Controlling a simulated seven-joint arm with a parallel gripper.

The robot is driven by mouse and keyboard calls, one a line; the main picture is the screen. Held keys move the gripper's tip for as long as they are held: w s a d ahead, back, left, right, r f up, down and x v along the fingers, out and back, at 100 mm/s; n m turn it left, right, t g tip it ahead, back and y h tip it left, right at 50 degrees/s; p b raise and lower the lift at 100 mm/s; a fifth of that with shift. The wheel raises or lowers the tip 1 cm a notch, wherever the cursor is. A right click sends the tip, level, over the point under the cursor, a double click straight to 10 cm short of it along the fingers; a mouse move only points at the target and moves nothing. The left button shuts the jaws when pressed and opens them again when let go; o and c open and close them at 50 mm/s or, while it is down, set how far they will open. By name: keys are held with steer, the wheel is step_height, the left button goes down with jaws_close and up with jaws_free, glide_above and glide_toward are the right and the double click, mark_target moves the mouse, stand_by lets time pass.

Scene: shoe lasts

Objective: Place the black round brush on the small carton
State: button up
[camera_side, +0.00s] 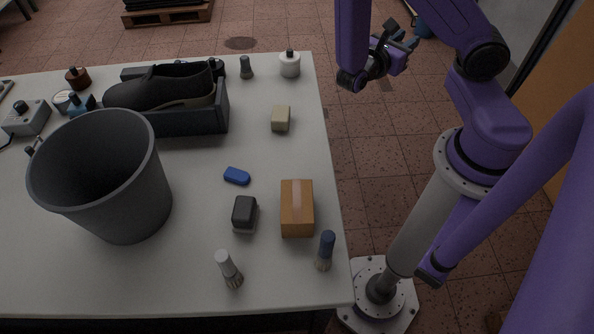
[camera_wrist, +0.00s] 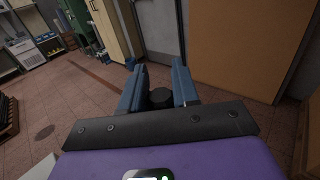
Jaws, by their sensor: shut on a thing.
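My gripper (camera_wrist: 160,85) is shut on a black round thing (camera_wrist: 160,98), which I take to be the black round brush. It sits between the two blue fingers in the wrist view; its bristles cannot be made out. In the side view my gripper (camera_side: 401,44) is raised at the upper right, beyond the table's right edge, over the tiled floor. The small carton (camera_side: 297,212), brown with a lighter tape strip, stands on the table near the right edge. Its top is bare and my gripper is well away from it.
On the table (camera_side: 190,275), a blue-handled brush (camera_side: 326,246), a white-handled brush (camera_side: 228,267) and a dark block (camera_side: 244,213) stand near the carton. A large grey bin (camera_side: 130,200) is at left. A tray (camera_side: 185,122) holds a dark shoe (camera_side: 160,88).

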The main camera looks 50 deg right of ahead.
steer(key=s+a+f+m+g+y, duration=0.3)
steer(key=s+a+m+g+y, duration=0.65)
steer(key=m+g+y, duration=0.7)
steer(key=s+a+r+m+t+y, duration=0.1)
steer(key=a+r+m+t+y, duration=0.15)
steer(key=a+r+y, duration=0.35)
steer(key=s+a+r+m+t+y, duration=0.1)
steer(key=a+m+y, duration=0.3)
steer(key=a, duration=0.5)
steer(key=s+a+r+m+t+y, duration=0.1)
steer(key=a+r+m+y, duration=0.25)
steer(key=a, duration=0.35)
glide_above(296, 195)
steer(key=shift+y, duration=0.4)
step_height(296, 195, down, 10)
steer(key=shift+r, duration=0.1)
steer(key=shift+f, duration=1.45)
